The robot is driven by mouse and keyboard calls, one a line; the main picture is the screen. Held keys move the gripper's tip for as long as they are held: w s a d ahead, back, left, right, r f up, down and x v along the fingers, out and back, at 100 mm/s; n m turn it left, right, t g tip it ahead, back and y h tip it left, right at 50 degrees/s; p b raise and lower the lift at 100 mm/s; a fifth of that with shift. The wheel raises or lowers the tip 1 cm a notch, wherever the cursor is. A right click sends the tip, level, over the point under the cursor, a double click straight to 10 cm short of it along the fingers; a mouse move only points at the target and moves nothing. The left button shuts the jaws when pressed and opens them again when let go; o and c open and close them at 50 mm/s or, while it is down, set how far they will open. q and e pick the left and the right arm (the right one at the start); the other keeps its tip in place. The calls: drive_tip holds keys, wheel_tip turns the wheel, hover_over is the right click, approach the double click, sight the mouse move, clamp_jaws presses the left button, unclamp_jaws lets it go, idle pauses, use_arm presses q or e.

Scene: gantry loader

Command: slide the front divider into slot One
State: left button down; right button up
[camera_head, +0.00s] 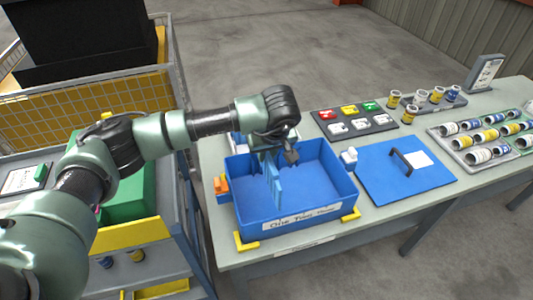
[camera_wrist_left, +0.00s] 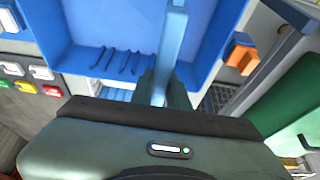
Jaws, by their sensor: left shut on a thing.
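The blue bin (camera_head: 325,172) stands on the bench, with a white label reading "One Two Three" (camera_head: 300,218) on its front wall. A light blue divider (camera_head: 274,185) is upright in the left part of the bin. My left gripper (camera_head: 267,152) is shut on the divider's top from above. In the left wrist view the divider (camera_wrist_left: 173,38) runs out from between the fingers (camera_wrist_left: 163,90). Several dark slots (camera_wrist_left: 118,60) show in the bin to its left there. I cannot tell whether the divider's lower edge touches the bin. My right gripper is out of view.
A blue lid (camera_head: 405,175) with a dark handle lies right of the bin. Yellow corner brackets (camera_head: 245,240) sit at the bin's front corners. An orange clip (camera_head: 221,184) is at its left side.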

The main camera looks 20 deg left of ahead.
use_arm(q)
drive_tip(key=shift+b, duration=0.35)
idle(0.6)
drive_tip(key=shift+f, duration=0.1)
wheel_tip(320, 180, down, 12)
drive_tip(key=b, duration=1.1)
drive_tip(key=shift+f, duration=0.15)
idle(1.9)
drive_tip(key=c, duration=1.3)
unclamp_jaws()
